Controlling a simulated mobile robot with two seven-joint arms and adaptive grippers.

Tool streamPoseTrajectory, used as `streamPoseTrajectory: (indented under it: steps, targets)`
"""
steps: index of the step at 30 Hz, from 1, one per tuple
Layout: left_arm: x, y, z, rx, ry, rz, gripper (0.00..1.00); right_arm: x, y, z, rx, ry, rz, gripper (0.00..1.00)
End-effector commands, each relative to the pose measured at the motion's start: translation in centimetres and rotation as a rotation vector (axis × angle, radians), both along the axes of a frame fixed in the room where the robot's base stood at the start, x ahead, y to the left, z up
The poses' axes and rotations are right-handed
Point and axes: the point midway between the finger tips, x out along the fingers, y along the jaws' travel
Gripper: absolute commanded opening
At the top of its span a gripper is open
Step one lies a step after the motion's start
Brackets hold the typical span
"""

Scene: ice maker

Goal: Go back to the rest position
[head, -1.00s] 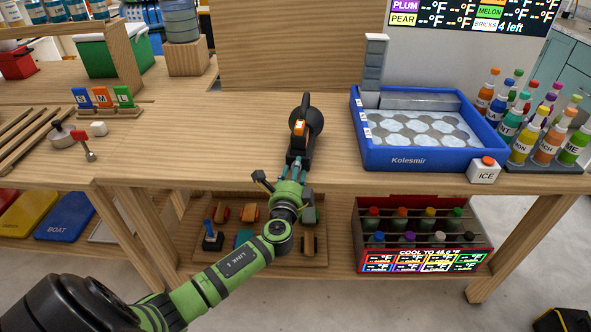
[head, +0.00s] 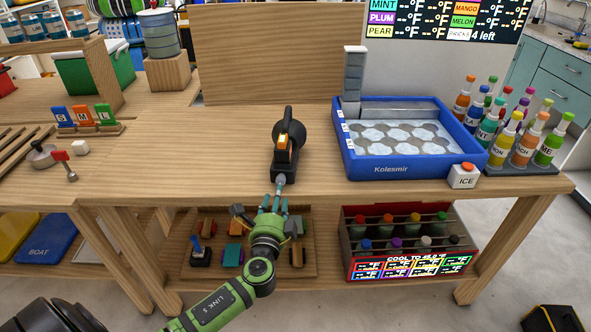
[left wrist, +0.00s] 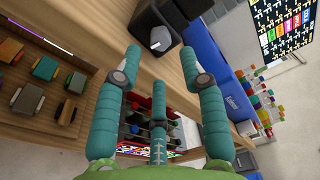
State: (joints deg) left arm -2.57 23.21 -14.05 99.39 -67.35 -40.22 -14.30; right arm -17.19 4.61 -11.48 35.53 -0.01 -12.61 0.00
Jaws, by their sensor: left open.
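My left gripper (head: 274,204) is at the front edge of the wooden table, just in front of a black device (head: 287,150) with an orange switch and a small grey tip. In the left wrist view my gripper (left wrist: 160,62) shows its teal fingers spread apart with nothing between them. Part of the black device (left wrist: 158,28) shows beyond the fingertips, apart from them. My right gripper is not in view.
A blue Kolesmir ice tray (head: 415,172) and a white ICE button box (head: 463,177) are to the right. Several bottles (head: 515,125) stand beyond. Below are a red cooler crate (head: 360,268) and a toy tray (head: 312,268).

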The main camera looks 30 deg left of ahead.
Motion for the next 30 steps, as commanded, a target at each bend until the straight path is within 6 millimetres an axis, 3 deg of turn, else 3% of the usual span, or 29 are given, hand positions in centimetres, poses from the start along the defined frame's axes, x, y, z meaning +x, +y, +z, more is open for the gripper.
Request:
streamPoseTrajectory:
  steps: [5,8,11,14,18,23,27,30]
  targets:
    - [0.0,0.0,0.0,0.000,0.001,0.000,0.41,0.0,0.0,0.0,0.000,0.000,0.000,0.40]
    - [-0.1,0.0,-1.3,-0.021,0.023,0.001,0.41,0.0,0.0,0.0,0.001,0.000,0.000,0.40]
    - [-0.8,0.1,-5.2,-0.089,0.097,0.002,0.41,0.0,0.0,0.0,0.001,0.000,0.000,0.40]
    - [-2.5,0.0,-11.5,-0.213,0.213,0.016,0.41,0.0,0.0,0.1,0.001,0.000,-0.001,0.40]
    - [-7.0,-0.7,-21.4,-0.429,0.388,0.065,0.41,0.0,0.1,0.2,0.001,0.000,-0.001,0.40]
    - [-14.4,-2.5,-31.1,-0.686,0.560,0.164,0.41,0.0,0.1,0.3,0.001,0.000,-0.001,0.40]
    - [-22.5,-4.7,-38.0,-0.910,0.683,0.295,0.41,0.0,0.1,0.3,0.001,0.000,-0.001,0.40]
    - [-28.9,-6.6,-41.8,-1.066,0.751,0.416,0.41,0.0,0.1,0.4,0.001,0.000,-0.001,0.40]
